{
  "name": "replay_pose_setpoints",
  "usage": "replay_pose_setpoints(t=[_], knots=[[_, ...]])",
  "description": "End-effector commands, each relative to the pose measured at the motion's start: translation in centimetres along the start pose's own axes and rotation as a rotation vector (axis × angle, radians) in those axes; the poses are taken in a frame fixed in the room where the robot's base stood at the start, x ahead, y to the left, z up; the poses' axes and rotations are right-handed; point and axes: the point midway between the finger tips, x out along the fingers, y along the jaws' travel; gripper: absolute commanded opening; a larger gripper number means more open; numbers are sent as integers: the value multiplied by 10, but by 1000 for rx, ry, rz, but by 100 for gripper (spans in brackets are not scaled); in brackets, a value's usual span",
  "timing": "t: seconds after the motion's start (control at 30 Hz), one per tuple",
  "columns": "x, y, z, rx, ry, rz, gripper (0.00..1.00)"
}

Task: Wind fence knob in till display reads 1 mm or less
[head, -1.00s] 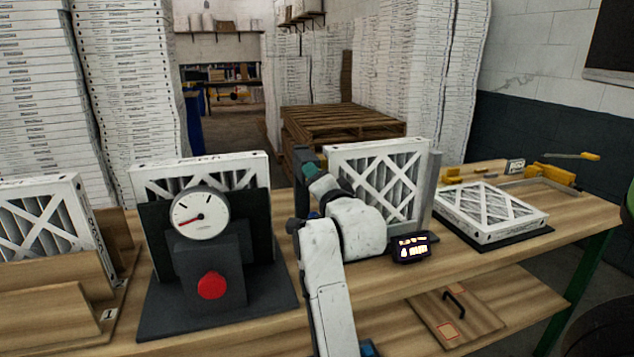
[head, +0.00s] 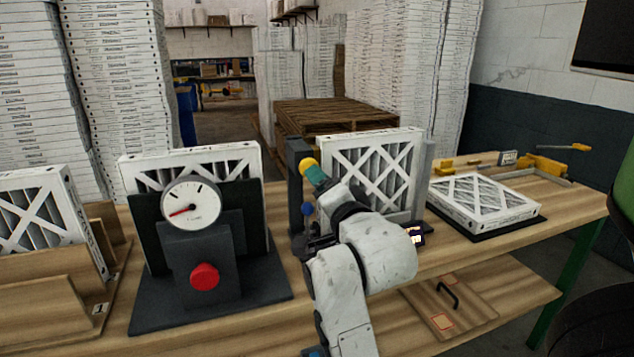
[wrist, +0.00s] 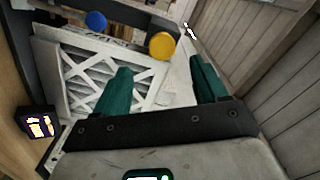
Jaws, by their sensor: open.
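A yellow knob (head: 307,164) and a blue knob (head: 307,209) sit on a dark upright post (head: 295,180) left of a boxed filter (head: 385,165). No label shows which is the fence knob. My gripper (wrist: 160,66) is open; its teal fingers are spread, and the yellow knob (wrist: 162,46) appears between and just beyond the tips. Contact cannot be told. The blue knob (wrist: 95,21) is to the left in the wrist view. A small lit display (head: 415,235) stands right of my arm, partly hidden; it shows in the wrist view (wrist: 40,124). Its digits are too blurred to read.
A dark stand with a dial gauge (head: 191,204) and red button (head: 204,277) stands to the left. A flat filter (head: 484,200) lies at the right near yellow clamps. A lower shelf (head: 500,295) is below the bench.

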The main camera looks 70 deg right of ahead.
Motion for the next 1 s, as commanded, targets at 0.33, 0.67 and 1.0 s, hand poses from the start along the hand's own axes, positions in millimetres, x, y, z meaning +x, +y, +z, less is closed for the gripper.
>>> replay_pose_setpoints(t=[0.33, 0.67, 1.0], knots=[[-17, -2, -1, -1, 1, -2, 72], [-17, -2, -1, 0, 1, -2, 72], [-16, 5, 11, -35, -34, 19, 72]])
